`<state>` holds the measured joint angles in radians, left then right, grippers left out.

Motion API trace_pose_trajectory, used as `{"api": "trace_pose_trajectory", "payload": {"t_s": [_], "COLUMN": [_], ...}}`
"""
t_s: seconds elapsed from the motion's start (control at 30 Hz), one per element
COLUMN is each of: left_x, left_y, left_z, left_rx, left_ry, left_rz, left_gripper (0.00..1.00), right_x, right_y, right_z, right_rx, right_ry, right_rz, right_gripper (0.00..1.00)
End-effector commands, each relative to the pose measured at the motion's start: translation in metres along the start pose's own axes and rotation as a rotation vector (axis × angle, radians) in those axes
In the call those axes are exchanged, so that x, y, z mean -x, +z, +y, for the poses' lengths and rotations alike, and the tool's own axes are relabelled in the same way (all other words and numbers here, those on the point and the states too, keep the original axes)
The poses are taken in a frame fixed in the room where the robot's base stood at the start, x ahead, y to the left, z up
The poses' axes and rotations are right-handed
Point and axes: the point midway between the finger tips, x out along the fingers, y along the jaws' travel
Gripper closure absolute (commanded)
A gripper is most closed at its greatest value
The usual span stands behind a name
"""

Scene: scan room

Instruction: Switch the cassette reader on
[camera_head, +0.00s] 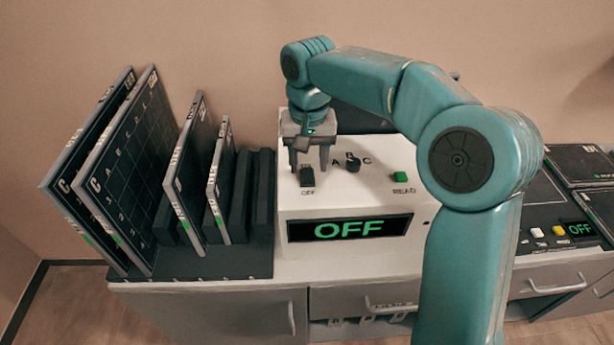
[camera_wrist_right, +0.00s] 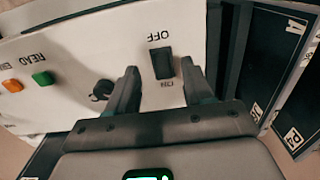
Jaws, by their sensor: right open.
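The cassette reader (camera_head: 340,250) is a white box on the counter, and its front display (camera_head: 348,226) reads OFF in green. A black rocker switch (camera_head: 306,177) with the label OFF below it sits at the left of its sloped top. My right gripper (camera_head: 311,166) is open and points down at the switch. In the right wrist view the switch (camera_wrist_right: 162,64) lies between and just beyond the open fingertips (camera_wrist_right: 160,76), with OFF and ON printed at its two ends. I cannot tell whether a finger touches it. My left gripper is not in view.
A dark knob (camera_head: 352,163) and a green READ button (camera_head: 400,177) share the reader's top. Several dark cassettes (camera_head: 130,165) stand in a rack (camera_head: 220,263) at the left. Another panel with an OFF display (camera_head: 580,229) is at the right. My right arm covers the middle right.

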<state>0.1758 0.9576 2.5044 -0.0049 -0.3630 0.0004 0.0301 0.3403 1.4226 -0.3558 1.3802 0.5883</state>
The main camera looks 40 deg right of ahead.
Motion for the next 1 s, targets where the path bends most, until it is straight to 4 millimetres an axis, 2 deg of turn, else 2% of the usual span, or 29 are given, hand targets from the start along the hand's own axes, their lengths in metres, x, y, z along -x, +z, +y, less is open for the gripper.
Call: {"api": "trace_pose_trajectory", "payload": {"t_s": [0.1, 0.23, 0.6, 0.67, 0.7, 0.77, 0.9, 1.0], "left_x": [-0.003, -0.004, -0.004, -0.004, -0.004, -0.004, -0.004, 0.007], "left_y": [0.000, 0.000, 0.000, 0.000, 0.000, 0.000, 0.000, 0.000], "left_z": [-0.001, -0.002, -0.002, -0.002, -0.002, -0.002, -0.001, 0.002], "left_rx": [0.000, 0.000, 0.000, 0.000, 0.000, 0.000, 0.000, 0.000], "left_ry": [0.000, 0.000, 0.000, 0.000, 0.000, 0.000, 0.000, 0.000], "left_rz": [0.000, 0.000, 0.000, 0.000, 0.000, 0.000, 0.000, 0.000], "left_gripper": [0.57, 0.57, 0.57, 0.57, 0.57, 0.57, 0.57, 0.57], "right_x": [-0.023, -0.037, -0.043, -0.043, -0.043, -0.043, -0.043, -0.038], "right_y": [0.000, -0.002, -0.004, -0.004, -0.004, -0.003, -0.003, -0.004], "right_z": [0.000, -0.002, -0.003, -0.003, -0.003, -0.003, -0.003, -0.002], "right_rx": [-0.001, -0.001, 0.000, 0.000, 0.000, 0.000, 0.000, 0.000], "right_ry": [0.002, 0.001, 0.000, 0.000, 0.000, 0.000, 0.000, 0.002], "right_rz": [-0.003, -0.001, 0.000, 0.000, 0.000, 0.000, -0.001, -0.022], "right_gripper": [0.49, 0.49, 0.49, 0.65, 0.78, 0.98, 1.00, 1.00]}}
